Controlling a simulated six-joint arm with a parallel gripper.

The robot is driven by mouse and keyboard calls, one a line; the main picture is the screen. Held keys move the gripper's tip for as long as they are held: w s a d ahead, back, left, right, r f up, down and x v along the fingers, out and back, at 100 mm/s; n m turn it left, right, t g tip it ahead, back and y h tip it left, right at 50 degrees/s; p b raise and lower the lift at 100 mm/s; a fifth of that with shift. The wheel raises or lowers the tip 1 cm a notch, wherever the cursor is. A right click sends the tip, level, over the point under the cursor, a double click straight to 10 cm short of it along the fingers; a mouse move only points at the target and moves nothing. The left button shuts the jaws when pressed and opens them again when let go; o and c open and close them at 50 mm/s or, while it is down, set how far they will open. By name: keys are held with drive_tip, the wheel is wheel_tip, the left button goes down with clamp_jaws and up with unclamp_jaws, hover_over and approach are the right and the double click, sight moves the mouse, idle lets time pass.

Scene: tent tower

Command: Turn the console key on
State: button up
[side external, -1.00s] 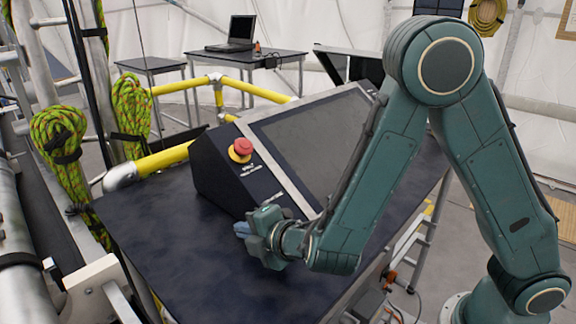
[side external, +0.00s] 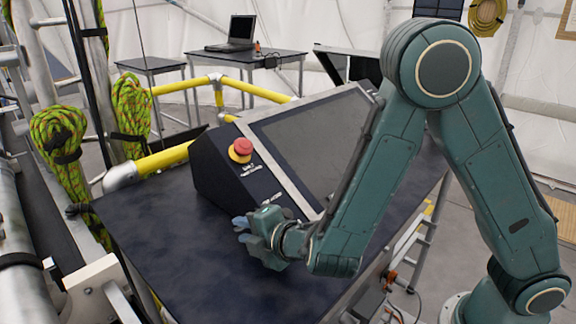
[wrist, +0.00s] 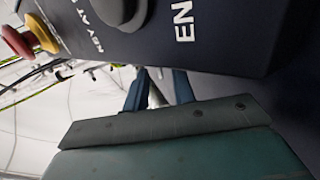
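The console (side external: 245,175) is a dark, sloped box with a screen. Its front panel (wrist: 220,35) fills the top of the wrist view, with white lettering. A dark round fitting (wrist: 125,10) sticks out of the panel at the top edge, partly cut off; I cannot tell whether a key is in it. The fingers also show in the wrist view (wrist: 158,88), with nothing clearly held.
A red emergency button on a yellow base (side external: 241,149) stands on the panel, also at the left of the wrist view (wrist: 25,42). The dark tabletop (side external: 180,235) is clear in front of the console. Yellow rails (side external: 165,159) and coiled ropes (side external: 60,150) lie behind and left.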

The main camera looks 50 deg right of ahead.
drive_tip(key=v, duration=0.4)
drive_tip(key=shift+s+r, duration=0.15)
drive_tip(key=shift+s, duration=0.25)
wheel_tip(320, 180, up, 7)
idle(0.5)
clamp_jaws()
drive_tip(key=w+r+m+g, duration=0.3)
drive_tip(key=r+m+g, duration=0.4)
drive_tip(key=m, duration=1.1)
drive_tip(key=shift+w+d+g, duration=0.25)
drive_tip(key=shift+g, duration=0.75)
